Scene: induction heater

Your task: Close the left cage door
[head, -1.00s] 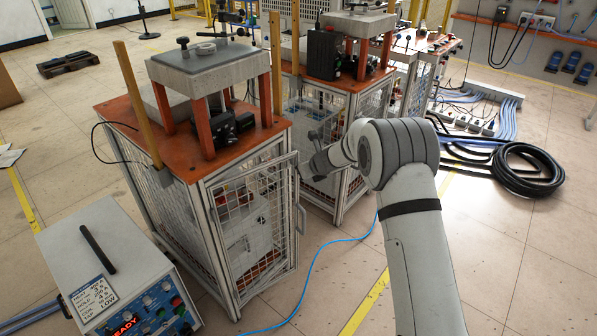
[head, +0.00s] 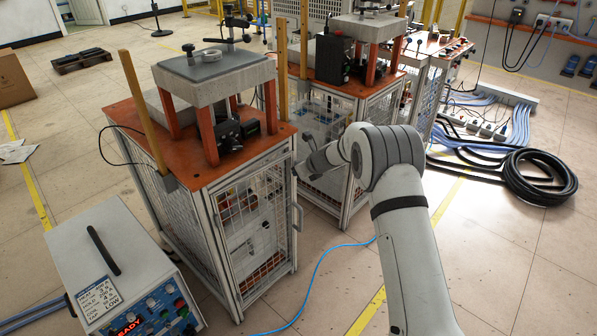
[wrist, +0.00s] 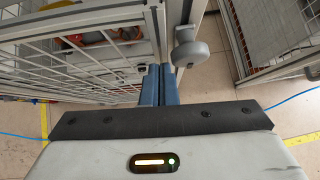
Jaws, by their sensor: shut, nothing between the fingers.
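The left cage (head: 165,215) has an orange top and metal mesh sides. Its mesh door (head: 255,230) is on the front face and looks nearly flush with the frame; I cannot tell if a small gap remains. The door handle (head: 297,215) is on its right edge. My gripper (head: 302,172) is just right of the door's upper right edge. In the wrist view my blue fingers (wrist: 155,85) are together and empty, close beside a metal frame post. Mesh (wrist: 90,45) shows to their left. Whether they touch the post is unclear.
A second cage (head: 350,150) stands close behind on the right, leaving a narrow space beside my gripper. A grey heater box (head: 115,255) stands at the lower left. A blue cable (head: 325,265) lies on the floor. A coiled black hose (head: 540,178) lies at the right.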

